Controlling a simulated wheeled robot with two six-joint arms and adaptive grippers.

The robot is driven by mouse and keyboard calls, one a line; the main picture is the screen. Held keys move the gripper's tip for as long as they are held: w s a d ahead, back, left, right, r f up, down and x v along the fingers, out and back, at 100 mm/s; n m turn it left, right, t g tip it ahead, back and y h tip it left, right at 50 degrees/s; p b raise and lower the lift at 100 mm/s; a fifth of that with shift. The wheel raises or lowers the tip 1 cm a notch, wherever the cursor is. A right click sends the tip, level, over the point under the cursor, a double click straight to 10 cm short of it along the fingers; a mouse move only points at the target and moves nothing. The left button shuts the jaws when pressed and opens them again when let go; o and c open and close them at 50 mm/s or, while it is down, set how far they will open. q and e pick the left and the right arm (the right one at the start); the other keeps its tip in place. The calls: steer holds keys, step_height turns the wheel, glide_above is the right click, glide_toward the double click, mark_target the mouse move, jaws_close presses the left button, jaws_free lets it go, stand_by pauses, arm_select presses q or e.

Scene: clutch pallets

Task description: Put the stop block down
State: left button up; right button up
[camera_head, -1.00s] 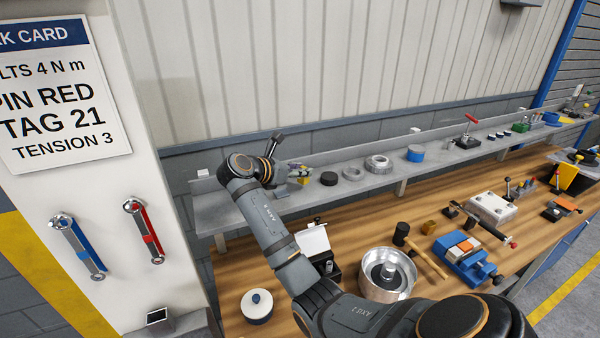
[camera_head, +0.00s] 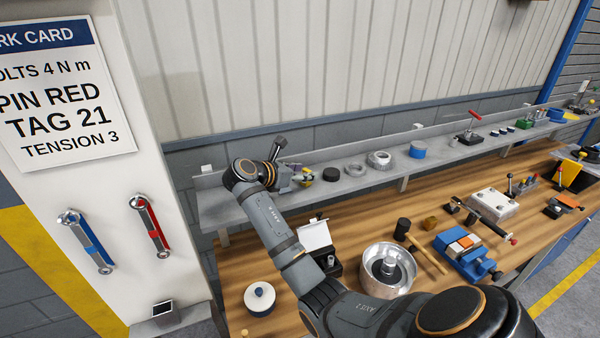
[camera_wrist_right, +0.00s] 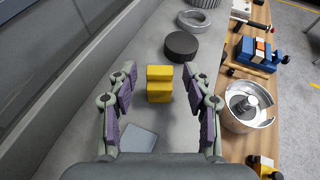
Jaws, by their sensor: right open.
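The stop block, taken to be the yellow stepped block (camera_wrist_right: 159,84), is on the grey shelf (camera_wrist_right: 150,50) in the right wrist view, between the fingers of my right gripper (camera_wrist_right: 159,76). The fingers are spread, with visible gaps on both sides of the block. In the head view my right gripper (camera_head: 301,176) is low over the left end of the shelf, with a bit of yellow at its fingers. Whether the block's underside rests fully on the shelf is hard to tell. My left gripper is not in view.
A black disc (camera_wrist_right: 181,46) lies just beyond the block, with a grey ring (camera_wrist_right: 194,21) farther along the shelf. A flat blue-grey square (camera_wrist_right: 138,138) is on the near side. A metal bowl (camera_head: 370,280) and a white-lidded pot (camera_head: 259,300) stand on the wooden bench below.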

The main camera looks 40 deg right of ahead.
steer(key=shift+a+r, duration=0.15)
steer(key=shift+a, duration=0.1)
steer(key=b+v, duration=0.3)
steer(key=v, duration=0.7)
steer(key=shift+a+r, duration=0.1)
steer(key=shift+a, duration=0.3)
steer(key=shift+a+r, duration=0.25)
steer(key=shift+r, duration=0.05)
steer(key=shift+r, duration=0.1)
